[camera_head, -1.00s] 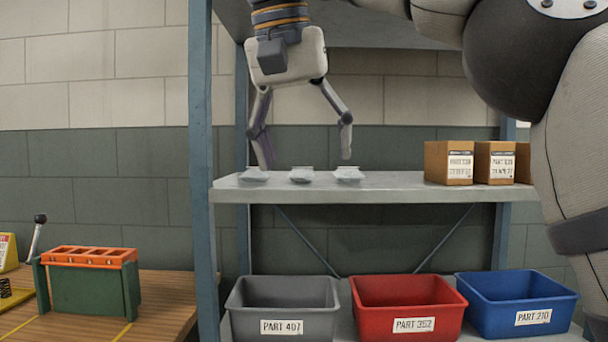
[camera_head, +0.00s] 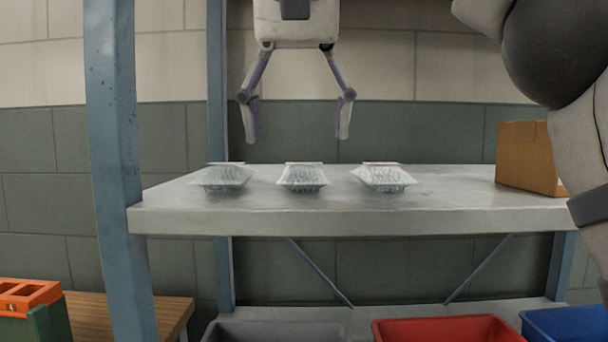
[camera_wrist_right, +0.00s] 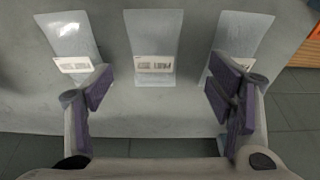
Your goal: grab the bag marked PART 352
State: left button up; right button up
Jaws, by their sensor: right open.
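Three clear plastic bags lie in a row on the grey shelf (camera_head: 450,195): a left bag (camera_head: 222,178), a middle bag (camera_head: 302,178) and a right bag (camera_head: 383,178). In the right wrist view the left bag (camera_wrist_right: 70,35), middle bag (camera_wrist_right: 153,35) and right bag (camera_wrist_right: 243,35) carry white labels, too small to read, so I cannot tell which is PART 352. My right gripper (camera_head: 297,130) is open and empty, pointing down above the row, roughly in line with the middle bag. In the right wrist view its fingers (camera_wrist_right: 162,92) stand either side of the middle bag, apart from it. My left gripper is not in view.
A brown cardboard box (camera_head: 530,157) stands at the shelf's right. A blue upright post (camera_head: 113,150) bounds the shelf's left. Below are grey (camera_head: 275,332), red (camera_head: 450,330) and blue (camera_head: 568,324) bins. A wooden bench (camera_head: 125,313) is at lower left.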

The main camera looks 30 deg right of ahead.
aim_at(304, 164)
jog(key=x, duration=0.2)
jog(key=d+x, duration=0.1)
jog(key=x, duration=0.1)
jog(key=shift+f, duration=0.2)
jog(key=shift+w+f, duration=0.15)
jog(key=shift+f, duration=0.35)
jog(key=c, duration=1.4)
